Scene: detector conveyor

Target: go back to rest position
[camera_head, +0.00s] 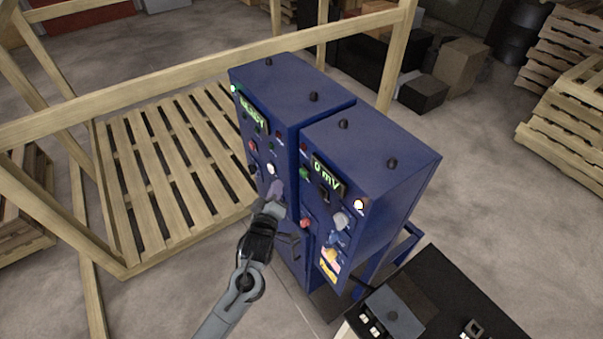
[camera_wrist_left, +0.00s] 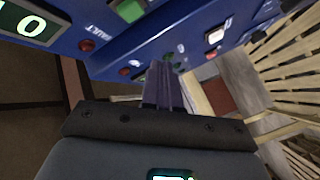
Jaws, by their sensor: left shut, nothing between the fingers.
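My left gripper (camera_head: 275,192) is in front of the left blue cabinet (camera_head: 268,100), close to its panel of buttons and lights. Its fingers are shut with nothing between them. The left wrist view shows the shut fingers (camera_wrist_left: 163,85) pointing toward the blue panel (camera_wrist_left: 150,45); I cannot tell whether they touch it. The left cabinet has a lit green display and a lit white button. My right gripper does not show in either view.
The right blue cabinet (camera_head: 376,160) stands beside the left one, its display reading "0 mV". A wooden frame (camera_head: 200,68) and slatted pallet (camera_head: 165,165) are behind and left. A black table (camera_head: 440,285) with a grey box (camera_head: 394,311) is at lower right.

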